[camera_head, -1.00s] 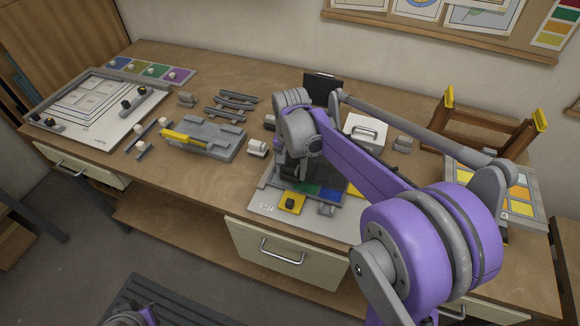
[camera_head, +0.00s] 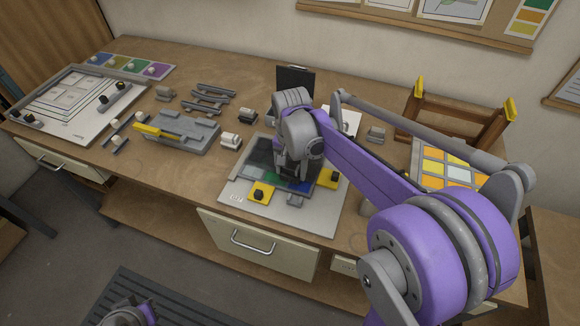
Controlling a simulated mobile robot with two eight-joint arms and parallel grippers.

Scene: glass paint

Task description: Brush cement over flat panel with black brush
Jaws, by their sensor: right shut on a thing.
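The flat panel (camera_head: 247,179) lies on a pale grey board (camera_head: 305,219) at the middle front of the bench. It is dark with green and blue patches along its front, and yellow clamps with black knobs (camera_head: 259,194) sit beside it. My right gripper (camera_head: 292,180) points down over the panel, shut on a dark thing that looks like the black brush. The wrist hides most of it, so I cannot tell whether its tip touches the panel. My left gripper (camera_head: 137,309) shows only partly at the bottom edge, away from the bench; its jaw state is unclear.
A grey block fixture with a yellow bar (camera_head: 182,133) and small white-grey pieces (camera_head: 231,140) stand left of the panel. A wooden rack (camera_head: 457,120) and a yellow-orange tile tray (camera_head: 447,168) are at the right. A black upright plate (camera_head: 296,82) stands behind.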

